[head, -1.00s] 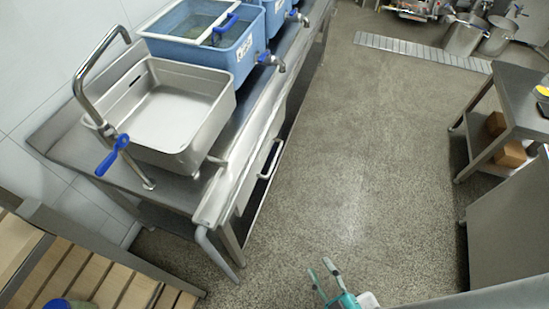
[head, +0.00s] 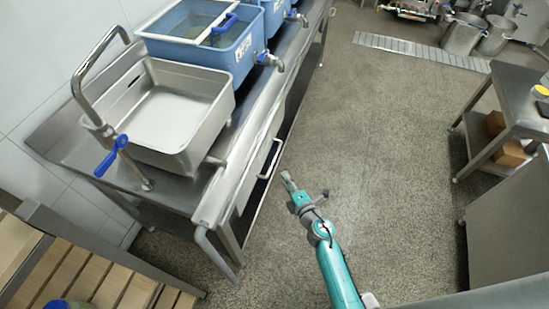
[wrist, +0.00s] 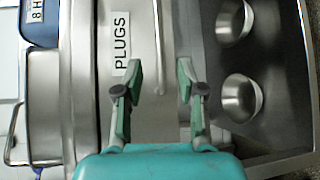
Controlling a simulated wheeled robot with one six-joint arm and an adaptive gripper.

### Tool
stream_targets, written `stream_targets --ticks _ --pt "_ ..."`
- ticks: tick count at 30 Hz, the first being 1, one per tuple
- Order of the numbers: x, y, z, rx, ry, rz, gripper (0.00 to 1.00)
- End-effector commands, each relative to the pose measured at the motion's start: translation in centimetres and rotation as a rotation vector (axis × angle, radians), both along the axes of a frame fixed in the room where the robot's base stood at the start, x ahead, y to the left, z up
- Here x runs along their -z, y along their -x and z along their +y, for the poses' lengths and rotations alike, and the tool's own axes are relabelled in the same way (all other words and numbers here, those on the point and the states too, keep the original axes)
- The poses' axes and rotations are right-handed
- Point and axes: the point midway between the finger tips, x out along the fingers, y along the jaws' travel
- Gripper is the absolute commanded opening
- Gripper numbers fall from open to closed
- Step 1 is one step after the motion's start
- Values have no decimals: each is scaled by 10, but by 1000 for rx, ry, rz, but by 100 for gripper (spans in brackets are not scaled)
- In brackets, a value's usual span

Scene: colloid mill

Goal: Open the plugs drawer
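The plugs drawer (head: 248,188) is in the front of the steel sink table and looks shut. Its label reads PLUGS (wrist: 121,40) in the wrist view. Its bar handle (head: 271,158) stands off the drawer front; in the wrist view the handle (wrist: 159,45) lies in line with the gap between my fingers. My gripper (head: 287,178) is open and empty, just in front of the handle's near end. In the wrist view the two fingers (wrist: 160,72) are spread either side of the handle's line. I cannot tell how deep the handle sits between them.
A steel sink (head: 180,110) with a blue-levered tap and blue tubs (head: 205,45) stand on the table. Steel bowls (wrist: 238,97) show below the drawer. A slatted wooden bench (head: 90,280) is at lower left, a steel side table (head: 515,100) at right. The floor between is clear.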

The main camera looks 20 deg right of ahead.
Motion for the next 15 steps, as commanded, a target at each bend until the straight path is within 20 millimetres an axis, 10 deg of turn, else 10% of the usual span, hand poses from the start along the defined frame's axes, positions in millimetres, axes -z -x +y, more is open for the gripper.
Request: stream_targets --ticks 15 --pt "5 -59 -4 -8 49 0 39"
